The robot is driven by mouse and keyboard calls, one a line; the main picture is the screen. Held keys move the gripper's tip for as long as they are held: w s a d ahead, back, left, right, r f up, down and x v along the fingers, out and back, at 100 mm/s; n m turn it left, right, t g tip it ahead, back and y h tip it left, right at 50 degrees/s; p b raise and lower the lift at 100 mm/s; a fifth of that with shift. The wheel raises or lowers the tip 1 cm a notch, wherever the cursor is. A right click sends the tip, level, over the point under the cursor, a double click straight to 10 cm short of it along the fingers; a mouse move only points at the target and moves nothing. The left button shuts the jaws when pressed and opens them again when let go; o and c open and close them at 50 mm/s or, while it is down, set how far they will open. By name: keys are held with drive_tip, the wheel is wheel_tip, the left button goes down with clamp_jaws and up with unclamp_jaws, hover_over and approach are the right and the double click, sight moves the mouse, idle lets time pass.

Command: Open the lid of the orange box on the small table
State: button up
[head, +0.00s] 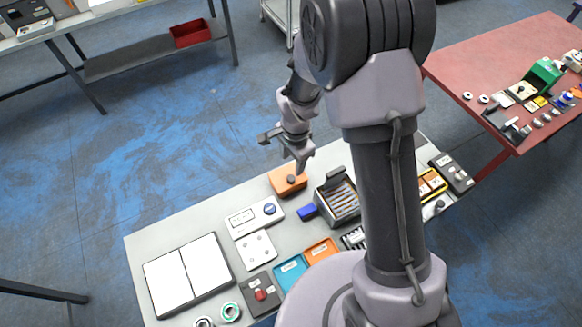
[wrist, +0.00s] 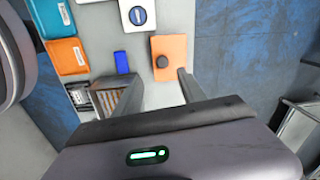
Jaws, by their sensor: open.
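The orange box (head: 277,181) sits near the far edge of the small grey table (head: 185,225), with a dark round knob (head: 291,179) on top. Its lid looks closed. In the wrist view the orange box (wrist: 172,47) lies just ahead of the fingertips, with the knob (wrist: 161,62) roughly between their lines. My gripper (head: 283,155) is open and empty, over the far edge by the box; it also shows in the wrist view (wrist: 158,76). The exact gap between the fingers and the box is hard to tell.
A blue block (head: 308,212) and a dark slotted bin (head: 340,203) stand right of the box. A white panel with a blue button (head: 255,217) lies to its left. Blue (head: 290,272) and orange (head: 321,251) trays are nearer. Open floor lies beyond the table.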

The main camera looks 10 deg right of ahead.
sight(291, 178)
drive_tip(key=f, duration=0.4)
drive_tip(key=w+f, duration=0.1)
drive_tip(key=f, duration=0.2)
drive_tip(key=f+b, duration=0.1)
drive_tip(key=f, duration=0.3)
drive_tip(key=shift+w+a+f, duration=0.2)
drive_tip(key=shift+f, duration=0.1)
drive_tip(key=shift+c, duration=0.2)
clamp_jaws()
drive_tip(key=shift+r, duration=0.1)
idle(0.4)
